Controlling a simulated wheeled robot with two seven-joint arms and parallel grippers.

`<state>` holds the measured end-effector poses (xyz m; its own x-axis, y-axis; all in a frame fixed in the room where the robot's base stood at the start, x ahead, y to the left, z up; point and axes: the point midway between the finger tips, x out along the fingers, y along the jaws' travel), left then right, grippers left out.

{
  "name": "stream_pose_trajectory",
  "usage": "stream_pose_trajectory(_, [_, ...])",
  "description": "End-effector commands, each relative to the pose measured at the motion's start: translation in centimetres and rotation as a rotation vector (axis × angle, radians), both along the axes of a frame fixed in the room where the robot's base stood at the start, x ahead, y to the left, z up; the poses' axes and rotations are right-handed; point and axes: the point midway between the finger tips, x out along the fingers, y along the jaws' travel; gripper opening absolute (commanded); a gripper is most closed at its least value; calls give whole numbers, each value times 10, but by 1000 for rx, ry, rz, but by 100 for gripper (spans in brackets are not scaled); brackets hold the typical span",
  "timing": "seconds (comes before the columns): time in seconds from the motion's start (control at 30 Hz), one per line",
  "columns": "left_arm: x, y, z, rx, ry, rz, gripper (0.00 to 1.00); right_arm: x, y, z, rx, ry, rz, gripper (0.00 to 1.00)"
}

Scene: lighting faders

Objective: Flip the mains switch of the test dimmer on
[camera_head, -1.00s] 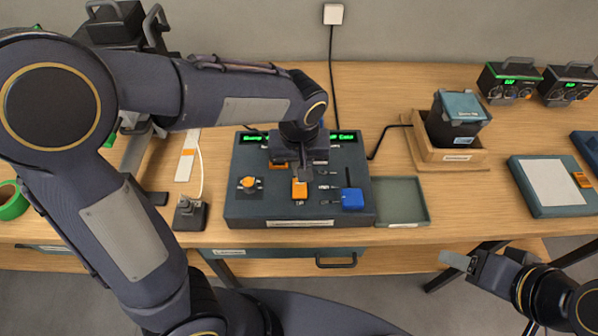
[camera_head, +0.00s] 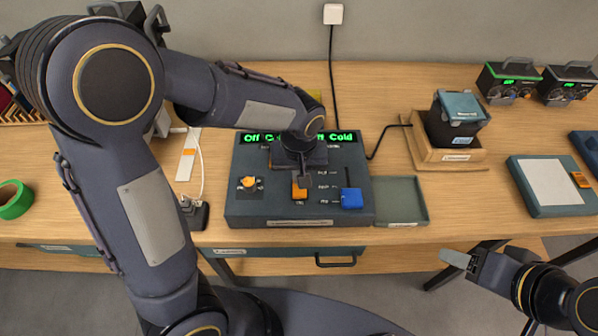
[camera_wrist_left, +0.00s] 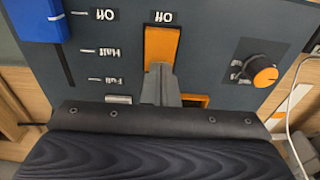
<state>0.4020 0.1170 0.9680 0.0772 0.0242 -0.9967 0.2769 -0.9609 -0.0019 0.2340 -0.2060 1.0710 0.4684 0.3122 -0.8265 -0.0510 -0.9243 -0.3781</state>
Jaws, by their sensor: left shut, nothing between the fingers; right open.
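The test dimmer (camera_head: 262,206) is a dark box on the table with a lit green display (camera_head: 343,137); the readable words include "Off" and "Cold". Its orange mains switch (camera_head: 299,194) is in the middle, partly covered by my left gripper (camera_head: 304,181). In the left wrist view the switch (camera_wrist_left: 161,45) has an "Off" label at its near end. My left gripper (camera_wrist_left: 172,96) is shut and empty, its tips over the switch's far part; I cannot tell whether they touch. The label there is hidden. My right gripper (camera_head: 458,260) is open and empty, in front of the table.
A blue fader (camera_head: 352,198) and an orange knob (camera_head: 249,183) flank the switch. A shallow tray (camera_head: 402,188) adjoins the box on the right. A wooden stand (camera_head: 470,161) holds a dark device (camera_head: 457,117). A power socket block (camera_head: 198,215) lies left of the box.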

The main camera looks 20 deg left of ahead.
Motion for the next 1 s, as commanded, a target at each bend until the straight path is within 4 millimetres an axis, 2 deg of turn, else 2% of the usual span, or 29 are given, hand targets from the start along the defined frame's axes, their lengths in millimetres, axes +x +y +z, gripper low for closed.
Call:
stream_pose_trajectory(0.47, [-14, -4, 6, 0, 0, -2, 0, 0, 0, 2, 0, 0, 0, 57])
stream_pose_trajectory(0.77, [-15, -4, 6, 1, 1, 0, 0, 0, 0, 2, 0, 0, 0, 57])
stream_pose_trajectory(0.87, [-13, -3, 12, 0, 0, 0, 0, 0, 0, 7, 0, 0, 0, 57])
stream_pose_trajectory(1.0, [-7, 1, 34, 0, 1, 1, 0, 0, 0, 27, 0, 0, 0, 57])
